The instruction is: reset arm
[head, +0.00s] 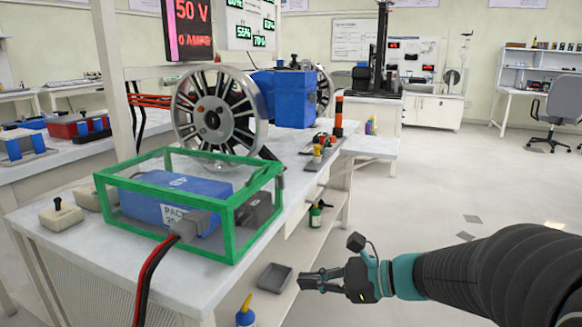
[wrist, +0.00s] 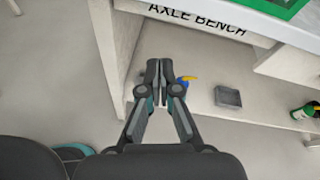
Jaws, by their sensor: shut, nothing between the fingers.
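My gripper (head: 312,280) is at the lower middle of the head view, reaching left from my dark arm (head: 490,270). Its fingers are together and hold nothing. In the wrist view the closed fingertips (wrist: 166,68) point toward the lower shelf under the axle bench (wrist: 195,20). The gripper is in front of the bench and appears apart from it.
A grey tray (head: 275,277), a blue bottle with yellow tip (head: 245,314) and a green bottle (head: 316,214) stand on the lower shelf. A green-framed clear box (head: 236,215) covers a blue pack on the bench top. Open floor (head: 450,190) lies at right.

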